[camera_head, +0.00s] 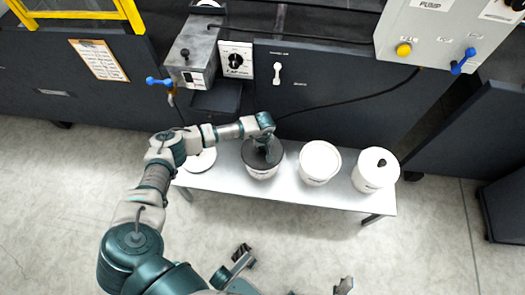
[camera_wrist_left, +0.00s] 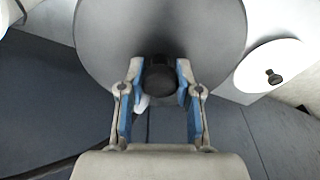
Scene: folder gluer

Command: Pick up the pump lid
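The dark grey round pump lid (camera_head: 250,148) sits at the white pot (camera_head: 263,174) on the table. In the left wrist view the lid (camera_wrist_left: 105,35) fills the upper middle, with its black knob (camera_wrist_left: 160,78) facing me. My left gripper (camera_head: 266,143) is over the lid. In the left wrist view the fingertips of my left gripper (camera_wrist_left: 160,72) lie on both sides of the knob and look closed against it. I cannot tell whether the lid is resting on the pot or slightly raised.
A white pot (camera_head: 320,162) and a white pot with a black knob (camera_head: 376,170) stand to the right on the narrow table (camera_head: 225,178). A white lid (camera_head: 200,160) lies at the left end. Dark machine cabinets with a grey box (camera_head: 193,50) stand behind.

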